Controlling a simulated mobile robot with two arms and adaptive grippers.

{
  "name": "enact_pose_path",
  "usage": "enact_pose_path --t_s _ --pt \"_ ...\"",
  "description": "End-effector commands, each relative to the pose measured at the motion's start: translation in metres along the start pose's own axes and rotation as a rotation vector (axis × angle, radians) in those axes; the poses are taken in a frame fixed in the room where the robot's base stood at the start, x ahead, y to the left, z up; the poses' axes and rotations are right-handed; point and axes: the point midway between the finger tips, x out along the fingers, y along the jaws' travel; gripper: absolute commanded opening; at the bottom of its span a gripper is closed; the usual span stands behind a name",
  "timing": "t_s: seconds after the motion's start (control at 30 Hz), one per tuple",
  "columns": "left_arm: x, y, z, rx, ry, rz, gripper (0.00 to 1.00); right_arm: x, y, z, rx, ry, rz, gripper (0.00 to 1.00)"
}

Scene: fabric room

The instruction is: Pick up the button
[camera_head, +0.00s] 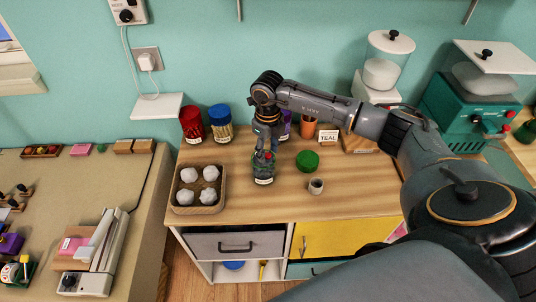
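No button can be made out for certain. A small glass jar (263,172) with dark greenish contents and a white label stands on the wooden counter. My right gripper (264,153) points down at the jar's mouth, and its fingertips overlap the jar's top. I cannot tell whether they are inside it or whether they hold anything. A round green lid (307,160) lies on the counter right of the jar. My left gripper is not in view.
A wooden tray (222,204) with white lumps stands left of the jar. A small cup (316,186) is to the right. The counter's front middle is clear.

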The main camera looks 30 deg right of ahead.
Motion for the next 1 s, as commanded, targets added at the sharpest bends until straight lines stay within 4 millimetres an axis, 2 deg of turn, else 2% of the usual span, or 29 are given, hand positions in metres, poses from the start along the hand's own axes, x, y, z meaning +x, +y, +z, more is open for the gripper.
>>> enact_pose_path --t_s 0.07,0.1,0.57,1.0 --pt "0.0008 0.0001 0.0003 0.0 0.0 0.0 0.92 0.0031 0.0015 -0.0017 -0.002 0.006 0.002 0.42" --pt "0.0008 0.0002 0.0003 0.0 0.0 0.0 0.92 0.0032 0.0016 -0.0018 -0.002 0.007 0.003 0.34" --pt "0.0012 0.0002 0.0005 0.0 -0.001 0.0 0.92 0.006 0.0042 -0.0036 -0.005 0.013 0.007 0.11" --pt "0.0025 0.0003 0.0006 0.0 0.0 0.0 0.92 0.0042 0.0051 -0.0037 -0.006 0.015 0.009 0.11"
